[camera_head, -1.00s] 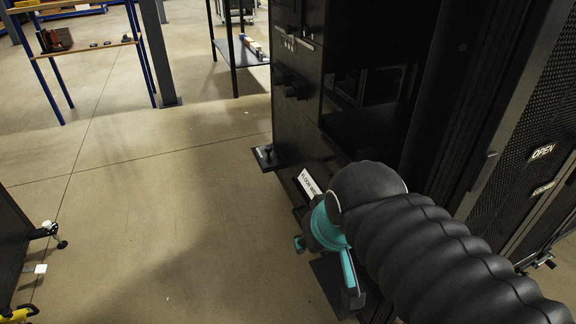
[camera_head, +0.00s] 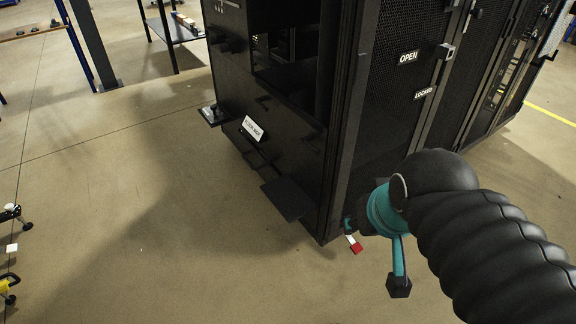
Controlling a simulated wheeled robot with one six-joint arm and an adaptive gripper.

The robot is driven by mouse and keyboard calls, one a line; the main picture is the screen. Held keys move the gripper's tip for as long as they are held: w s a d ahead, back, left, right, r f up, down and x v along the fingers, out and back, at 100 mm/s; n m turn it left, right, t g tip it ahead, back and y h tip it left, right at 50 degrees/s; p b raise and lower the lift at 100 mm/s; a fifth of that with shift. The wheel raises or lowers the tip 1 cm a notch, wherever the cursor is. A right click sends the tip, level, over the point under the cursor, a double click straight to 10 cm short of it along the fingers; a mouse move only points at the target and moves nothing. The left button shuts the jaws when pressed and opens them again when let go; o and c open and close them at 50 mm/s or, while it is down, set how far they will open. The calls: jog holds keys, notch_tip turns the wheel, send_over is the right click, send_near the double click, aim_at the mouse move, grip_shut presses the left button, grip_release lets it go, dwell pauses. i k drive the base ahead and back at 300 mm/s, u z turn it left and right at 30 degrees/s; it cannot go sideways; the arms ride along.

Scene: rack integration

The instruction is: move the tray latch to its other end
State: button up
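My gripper (camera_head: 374,262) is at the lower right in the head view, in front of the black rack's (camera_head: 290,150) near bottom corner. Its teal-and-black fingers look spread apart, with nothing seen held between them. A small red and white piece (camera_head: 354,243) shows beside the left finger; I cannot tell what it belongs to. I cannot clearly make out a tray latch. A small ledge with a dark knob (camera_head: 213,115) juts from the rack's left side, and a flat black plate (camera_head: 288,198) juts out low down.
The perforated rack side bears OPEN (camera_head: 408,57) and LOCKED (camera_head: 423,94) labels, with a handle (camera_head: 445,52) nearby. A white label (camera_head: 252,128) is on the lower front panel. A shelf table (camera_head: 172,30) stands behind.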

aim_at(274, 160)
jog(key=u, duration=0.4)
jog(key=i, duration=1.05)
jog(key=z, duration=0.35)
jog(key=k, duration=0.25)
jog(key=z, duration=0.2)
